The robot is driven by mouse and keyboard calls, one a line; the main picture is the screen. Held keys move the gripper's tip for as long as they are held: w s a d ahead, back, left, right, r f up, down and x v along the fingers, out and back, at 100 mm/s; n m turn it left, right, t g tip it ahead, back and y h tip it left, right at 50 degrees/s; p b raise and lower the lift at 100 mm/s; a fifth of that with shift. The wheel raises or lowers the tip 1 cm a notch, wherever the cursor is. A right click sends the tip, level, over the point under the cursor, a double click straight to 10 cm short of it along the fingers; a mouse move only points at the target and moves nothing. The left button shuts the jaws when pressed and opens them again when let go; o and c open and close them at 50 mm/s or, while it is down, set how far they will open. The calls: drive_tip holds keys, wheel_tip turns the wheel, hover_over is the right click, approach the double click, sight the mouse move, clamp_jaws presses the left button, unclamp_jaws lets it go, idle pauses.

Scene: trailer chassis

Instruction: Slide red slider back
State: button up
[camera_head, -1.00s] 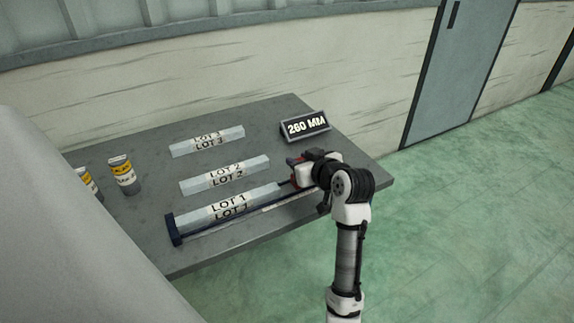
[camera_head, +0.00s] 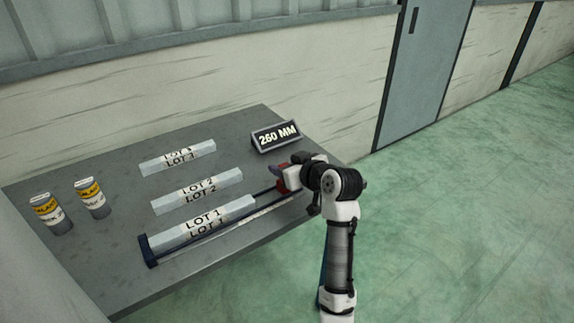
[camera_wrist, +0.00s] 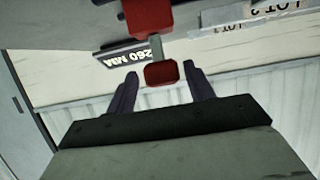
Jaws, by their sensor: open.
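The red slider shows in the wrist view as a red block (camera_wrist: 148,14) with a stem to a red knob (camera_wrist: 161,74). The knob lies between the fingertips of my open gripper (camera_wrist: 160,76), with gaps visible on both sides. In the head view my gripper (camera_head: 279,174) is at the right end of a long dark rail with a blue end stop (camera_head: 149,250). A bit of the red slider (camera_head: 284,187) shows there, partly hidden by my gripper. The pale LOT 1 bar (camera_head: 200,225) lies along the rail, between the blue stop and the slider, with a gap before the slider.
The grey table (camera_head: 110,190) also holds the LOT 2 bar (camera_head: 197,190), the LOT 3 bar (camera_head: 178,158) and two labelled cans (camera_head: 92,198) at left. The 260 MM sign (camera_head: 276,136) stands behind my gripper. Green floor is open at right.

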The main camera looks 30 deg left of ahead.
drive_tip(key=b+v, duration=0.2)
drive_tip(key=v, duration=1.1)
drive_tip(key=shift+d+r, duration=0.25)
drive_tip(key=shift+d, duration=0.1)
